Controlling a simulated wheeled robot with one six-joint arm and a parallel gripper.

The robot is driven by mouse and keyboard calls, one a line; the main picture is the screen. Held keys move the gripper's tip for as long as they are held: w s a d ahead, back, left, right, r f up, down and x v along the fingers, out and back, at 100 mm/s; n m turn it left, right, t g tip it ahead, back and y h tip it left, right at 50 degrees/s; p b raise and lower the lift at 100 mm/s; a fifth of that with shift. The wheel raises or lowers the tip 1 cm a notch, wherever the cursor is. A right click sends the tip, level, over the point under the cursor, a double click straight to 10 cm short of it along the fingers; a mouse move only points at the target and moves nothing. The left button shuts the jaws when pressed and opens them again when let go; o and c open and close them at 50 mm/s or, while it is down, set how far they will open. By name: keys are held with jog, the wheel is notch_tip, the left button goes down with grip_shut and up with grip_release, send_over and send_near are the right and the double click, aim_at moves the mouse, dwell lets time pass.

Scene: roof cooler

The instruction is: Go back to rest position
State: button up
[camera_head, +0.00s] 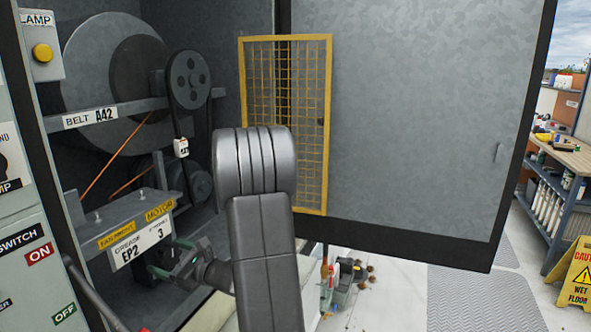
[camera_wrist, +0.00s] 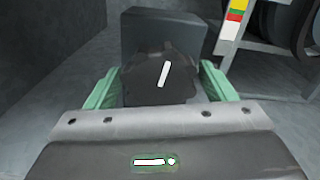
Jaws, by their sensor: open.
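My gripper (camera_head: 186,264) is low inside the open cooler cabinet, in front of the motor shelf, partly behind my own arm in the head view. In the wrist view my gripper (camera_wrist: 160,88) has its two green fingers spread apart. A dark block with a white mark (camera_wrist: 165,78) shows between and beyond the fingers. I cannot tell whether the fingers touch it. My arm rises across the middle of the head view.
The belt and pulley (camera_head: 188,80) and the label shelf (camera_head: 130,240) are close to my gripper. A yellow mesh guard (camera_head: 325,130) and a large grey door (camera_head: 415,110) stand open at right. A switch panel (camera_head: 28,250) is at left. A wet-floor sign (camera_head: 577,275) stands far right.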

jog(key=shift+r+m+p, duration=0.1)
jog(key=shift+m+p, duration=1)
jog(key=shift+p, duration=0.55)
jog(key=shift+s+d, duration=0.25)
jog(key=shift+d, duration=0.25)
